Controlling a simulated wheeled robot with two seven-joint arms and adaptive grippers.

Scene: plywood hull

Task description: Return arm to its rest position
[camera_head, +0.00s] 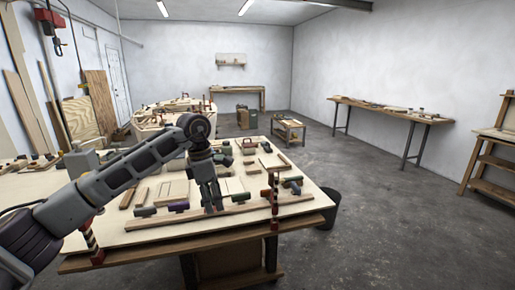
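My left arm (115,178) comes in from the left and reaches over the near workbench (110,238). It bends down at the wrist. My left gripper (212,207) points down just above the bench, among wooden pieces and small blocks. Its fingers are too small to tell whether they are open or shut, and I see nothing clearly held in them. My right arm and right gripper are not in view.
A dark bin (329,208) stands right of the bench. The floor (400,225) at right is clear.

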